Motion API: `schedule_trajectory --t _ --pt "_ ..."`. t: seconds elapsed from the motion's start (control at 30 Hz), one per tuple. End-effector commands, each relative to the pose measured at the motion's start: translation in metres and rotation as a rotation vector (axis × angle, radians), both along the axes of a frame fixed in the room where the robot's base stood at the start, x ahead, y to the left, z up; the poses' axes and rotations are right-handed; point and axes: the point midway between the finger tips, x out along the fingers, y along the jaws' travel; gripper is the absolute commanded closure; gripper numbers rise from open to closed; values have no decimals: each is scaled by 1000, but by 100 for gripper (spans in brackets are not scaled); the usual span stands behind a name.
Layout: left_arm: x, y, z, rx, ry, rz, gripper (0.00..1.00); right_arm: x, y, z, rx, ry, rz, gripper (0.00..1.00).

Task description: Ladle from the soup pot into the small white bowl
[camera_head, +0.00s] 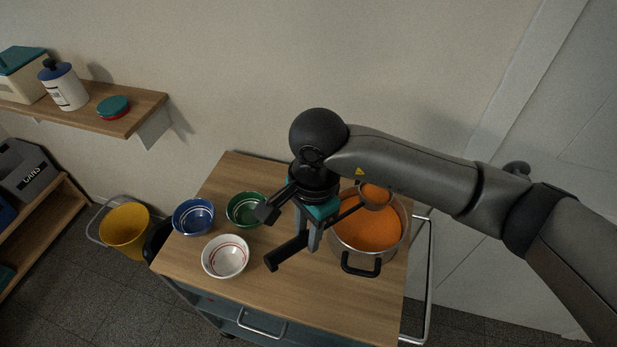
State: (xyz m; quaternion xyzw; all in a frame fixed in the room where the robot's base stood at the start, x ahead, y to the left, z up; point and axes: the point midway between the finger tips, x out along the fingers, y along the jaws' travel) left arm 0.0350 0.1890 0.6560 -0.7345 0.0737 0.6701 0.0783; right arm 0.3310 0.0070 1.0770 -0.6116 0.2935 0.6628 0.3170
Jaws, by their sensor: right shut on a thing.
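The soup pot (398,240) is a steel pot with dark handles, holding orange soup, at the right of the wooden top. The small white bowl (226,257) with red rings stands upright at the front left. My right gripper (313,240) is shut on the dark handle of the ladle (286,253), between the bowl and the pot. The ladle's cup shows orange soup inside and appears over the pot's far rim; its exact height is hard to tell. My right gripper hides part of the handle. My left gripper is not in view.
A blue bowl (193,217) and a green bowl (244,209) stand behind the white bowl. The wooden cart top (330,305) is clear in front. A wall shelf (135,119) holds containers at upper left. A yellow bucket (125,232) is left of the cart.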

Motion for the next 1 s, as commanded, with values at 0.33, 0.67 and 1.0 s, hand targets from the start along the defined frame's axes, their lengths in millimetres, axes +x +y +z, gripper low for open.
schedule_trajectory --t 0.33,0.67,1.0 --pt "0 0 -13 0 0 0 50 5 -14 -6 -7 -7 61 100" --pt "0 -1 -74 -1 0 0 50 18 -84 -19 -30 -16 419 100" --pt "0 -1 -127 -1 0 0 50 9 -143 -22 -17 -5 772 100"
